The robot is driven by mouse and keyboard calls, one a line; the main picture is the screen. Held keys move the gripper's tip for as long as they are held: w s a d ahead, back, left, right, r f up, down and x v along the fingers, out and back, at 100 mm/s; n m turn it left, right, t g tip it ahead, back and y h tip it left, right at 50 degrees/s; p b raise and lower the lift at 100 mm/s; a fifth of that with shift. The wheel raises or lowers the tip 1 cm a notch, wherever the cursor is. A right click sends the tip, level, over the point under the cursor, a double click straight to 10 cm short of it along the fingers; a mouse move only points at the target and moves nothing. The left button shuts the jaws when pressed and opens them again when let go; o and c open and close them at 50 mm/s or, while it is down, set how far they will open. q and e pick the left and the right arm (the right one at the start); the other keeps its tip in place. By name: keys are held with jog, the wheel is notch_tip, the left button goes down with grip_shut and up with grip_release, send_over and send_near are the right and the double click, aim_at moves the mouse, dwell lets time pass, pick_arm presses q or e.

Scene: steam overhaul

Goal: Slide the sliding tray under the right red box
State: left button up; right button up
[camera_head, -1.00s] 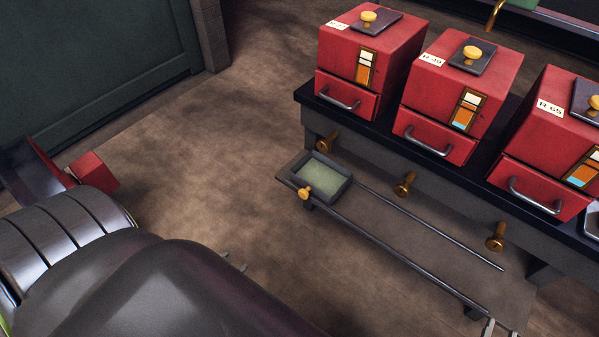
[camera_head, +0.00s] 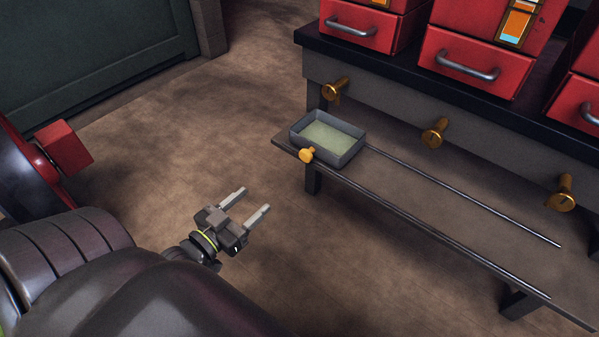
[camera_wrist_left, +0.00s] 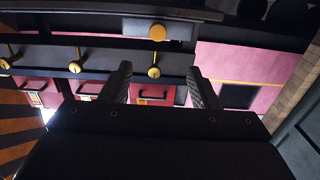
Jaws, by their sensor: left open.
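The sliding tray (camera_head: 328,138) is a shallow grey box with a pale green inside and a yellow knob (camera_head: 307,155) on its front. It sits at the left end of two thin rails on a low shelf. The right red box (camera_head: 577,105) is cut off by the right edge in the head view. My left gripper (camera_head: 254,199) is open and empty, left of the tray and in front of it, apart from the knob. In the left wrist view, the knob (camera_wrist_left: 157,32) shows above the open fingers. My right gripper is out of view.
Two more red boxes, a left (camera_head: 362,25) and a middle one (camera_head: 470,62), stand on the dark bench top (camera_head: 400,62). Several brass valves (camera_head: 434,132) stick out above the rails (camera_head: 465,202). Right of the tray, the rails look clear. Open floor lies around my left gripper.

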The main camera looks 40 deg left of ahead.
aim_at(305, 157)
pick_arm(q)
jog(key=w, duration=0.5)
jog(key=w+d, duration=0.1)
jog(key=w, duration=1.1)
jog(key=shift+w+d+r, duration=0.15)
jog(key=shift+d, duration=0.15)
grip_shut()
jog(key=shift+d, duration=0.1)
